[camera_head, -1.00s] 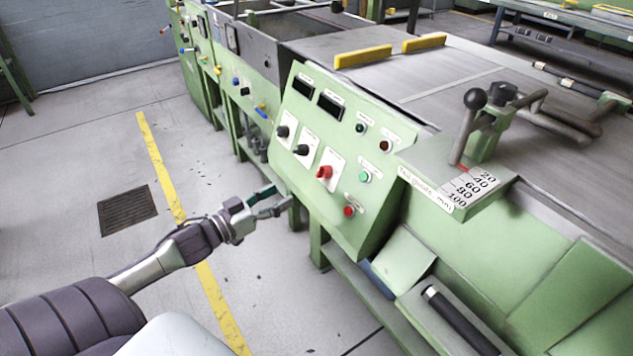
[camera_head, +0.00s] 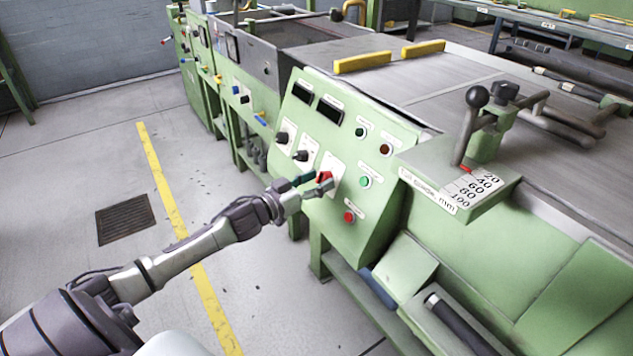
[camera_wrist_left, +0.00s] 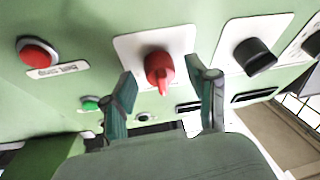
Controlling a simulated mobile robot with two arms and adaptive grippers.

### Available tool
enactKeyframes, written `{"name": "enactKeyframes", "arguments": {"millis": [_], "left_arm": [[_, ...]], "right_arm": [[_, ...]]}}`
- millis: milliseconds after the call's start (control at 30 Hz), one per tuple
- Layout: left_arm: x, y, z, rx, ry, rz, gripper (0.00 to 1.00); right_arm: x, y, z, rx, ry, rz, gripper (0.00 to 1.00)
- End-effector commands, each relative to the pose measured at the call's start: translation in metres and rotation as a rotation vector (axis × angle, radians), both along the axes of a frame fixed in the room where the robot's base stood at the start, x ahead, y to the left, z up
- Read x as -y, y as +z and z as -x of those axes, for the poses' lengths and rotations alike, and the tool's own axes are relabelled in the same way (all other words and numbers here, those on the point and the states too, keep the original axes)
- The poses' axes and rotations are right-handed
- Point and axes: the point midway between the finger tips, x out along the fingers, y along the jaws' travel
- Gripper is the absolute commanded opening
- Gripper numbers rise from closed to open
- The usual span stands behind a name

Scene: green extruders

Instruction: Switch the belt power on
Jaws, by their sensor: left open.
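A red rotary switch (camera_head: 326,176) sits on a white plate on the sloped green control panel (camera_head: 330,222). In the left wrist view the red switch (camera_wrist_left: 158,70) shows whole, near the top middle. My left gripper (camera_head: 316,184) is open in front of it. In the left wrist view my left gripper (camera_wrist_left: 164,97) has its two fingers spread, one toward each side of the switch, and no grip on it shows. In the head view the fingertips partly cover the switch. The panel labels are too small to read surely. My right gripper is out of view.
Two black knobs (camera_head: 302,155) (camera_head: 282,138) sit left of the red switch. A green button (camera_head: 365,182) and a red button (camera_head: 349,217) are close on the right and below. A lever with a black ball (camera_head: 477,97) stands farther right. The floor at left is clear.

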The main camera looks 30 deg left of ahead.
Motion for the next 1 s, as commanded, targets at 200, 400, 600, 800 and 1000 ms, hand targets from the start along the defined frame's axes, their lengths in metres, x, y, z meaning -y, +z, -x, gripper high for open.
{"name": "enactKeyframes", "arguments": {"millis": [200,400,600,800,1000], "left_arm": [[0.000,0.000,0.000,0.000,0.000,0.000,0.42],[0.000,0.000,0.000,0.000,0.000,0.000,0.09],[0.000,0.000,0.000,0.001,-0.002,-0.004,0.00],[-0.001,0.000,0.000,0.017,-0.019,-0.044,0.00],[-0.002,0.000,0.000,0.060,-0.061,-0.146,0.00]], "right_arm": [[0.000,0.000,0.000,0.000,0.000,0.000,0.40],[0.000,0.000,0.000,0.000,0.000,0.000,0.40],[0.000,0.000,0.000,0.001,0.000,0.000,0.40],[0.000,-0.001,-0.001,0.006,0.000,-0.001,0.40],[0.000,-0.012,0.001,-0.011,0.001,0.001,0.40]]}}
